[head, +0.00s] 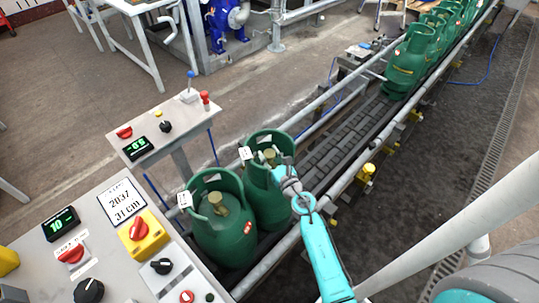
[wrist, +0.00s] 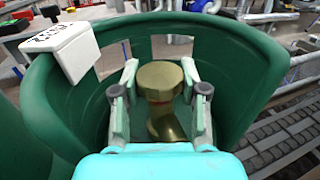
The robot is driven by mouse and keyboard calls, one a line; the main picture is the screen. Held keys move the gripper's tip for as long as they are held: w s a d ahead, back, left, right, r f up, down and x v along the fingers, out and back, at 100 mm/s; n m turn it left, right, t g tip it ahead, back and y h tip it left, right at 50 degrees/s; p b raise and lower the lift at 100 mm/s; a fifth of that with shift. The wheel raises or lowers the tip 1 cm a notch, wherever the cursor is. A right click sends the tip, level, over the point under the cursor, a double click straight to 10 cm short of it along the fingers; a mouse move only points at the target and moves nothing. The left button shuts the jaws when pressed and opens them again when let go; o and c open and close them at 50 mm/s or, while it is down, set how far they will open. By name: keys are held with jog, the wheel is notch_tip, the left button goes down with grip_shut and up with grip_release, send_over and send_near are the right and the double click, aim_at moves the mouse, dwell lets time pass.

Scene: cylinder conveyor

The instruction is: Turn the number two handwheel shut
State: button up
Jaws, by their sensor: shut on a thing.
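Two green gas cylinders stand side by side at the near end of the conveyor, a left one (head: 222,240) and a right one (head: 268,205). Each has a collar and a small white tag; I cannot read the numbers surely. My gripper (head: 272,160) reaches into the right cylinder's collar from the right. In the wrist view my gripper (wrist: 160,78) has one finger on each side of a brass handwheel (wrist: 160,74) and is shut on it. The white tag (wrist: 62,48) sits on the collar (wrist: 250,62) at left. The left cylinder's brass valve (head: 217,200) is free.
Several more green cylinders (head: 410,62) stand farther up the conveyor (head: 340,128). Metal guide rails (head: 372,150) run along both sides. A control panel (head: 110,275) fills the lower left, with a smaller console (head: 160,130) behind it. The collar wall surrounds my fingers closely.

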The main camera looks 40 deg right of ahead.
aim_at(270, 153)
jog(key=o, duration=1.2)
jog(key=shift+c, duration=0.2)
jog(key=shift+r, duration=5)
